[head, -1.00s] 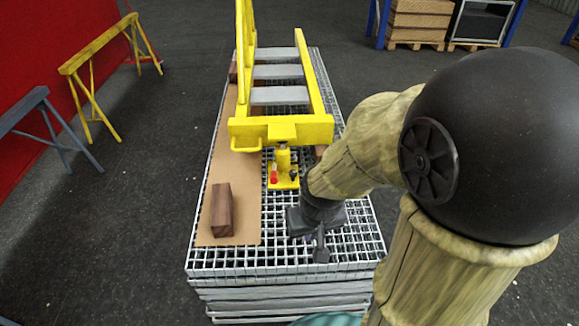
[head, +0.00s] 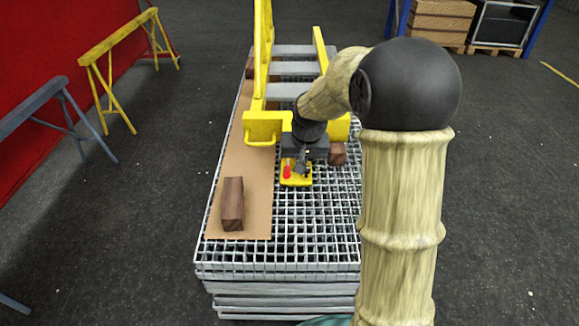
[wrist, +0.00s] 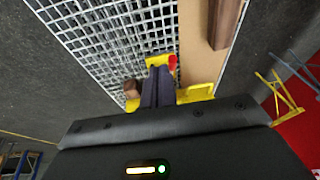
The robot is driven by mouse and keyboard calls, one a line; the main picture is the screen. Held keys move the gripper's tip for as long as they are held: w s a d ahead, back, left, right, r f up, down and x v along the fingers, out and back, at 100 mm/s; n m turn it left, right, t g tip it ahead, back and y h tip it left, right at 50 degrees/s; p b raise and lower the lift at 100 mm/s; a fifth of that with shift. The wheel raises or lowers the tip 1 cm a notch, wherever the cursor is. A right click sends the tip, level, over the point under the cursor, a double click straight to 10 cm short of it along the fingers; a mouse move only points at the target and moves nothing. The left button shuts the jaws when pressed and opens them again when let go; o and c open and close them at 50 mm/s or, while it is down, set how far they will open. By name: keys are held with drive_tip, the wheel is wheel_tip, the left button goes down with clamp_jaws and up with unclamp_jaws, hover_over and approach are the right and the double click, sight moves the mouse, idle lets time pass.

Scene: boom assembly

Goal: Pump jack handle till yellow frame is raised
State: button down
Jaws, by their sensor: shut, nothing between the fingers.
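The yellow frame (head: 262,128) lies along the grating platform, its near crossbar partly hidden behind my arm. The yellow jack (head: 296,181) with a red part (head: 287,172) stands on the grating under the near end of the frame. My gripper (head: 300,168) is shut and empty, right above or beside the jack in the head view. In the wrist view my gripper's fingers (wrist: 157,88) lie together and point at the yellow and red jack (wrist: 171,63). The jack handle cannot be made out; my gripper covers that area.
A brown wooden block (head: 232,204) lies on the cardboard sheet (head: 254,215) at the left. Another brown block (head: 338,154) sits right of the jack. The near grating (head: 310,240) is clear. Yellow (head: 122,40) and grey trestles (head: 62,105) stand left on the floor.

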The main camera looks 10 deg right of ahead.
drive_tip(key=w+d+f+m+b, duration=0.1)
drive_tip(key=w+m, duration=0.1)
drive_tip(key=w, duration=1.1)
drive_tip(key=shift+w+d+f+t+y+b, duration=0.15)
drive_tip(key=shift+d+f+t+y+b, duration=0.15)
drive_tip(key=shift+d+t, duration=0.1)
hover_over(288, 168)
drive_tip(key=d, duration=0.1)
wheel_tip(288, 168, down, 9)
drive_tip(key=shift+s+a+f+b, duration=0.15)
drive_tip(key=shift+s+f, duration=0.15)
drive_tip(key=shift+f, duration=0.35)
drive_tip(key=shift+s+a+f+b, duration=0.15)
drive_tip(key=shift+s+f, duration=0.1)
drive_tip(key=shift+f, duration=0.35)
drive_tip(key=shift+s+a+f+b, duration=0.15)
drive_tip(key=shift+s+f, duration=0.15)
drive_tip(key=shift+f, duration=0.35)
drive_tip(key=shift+d, duration=0.1)
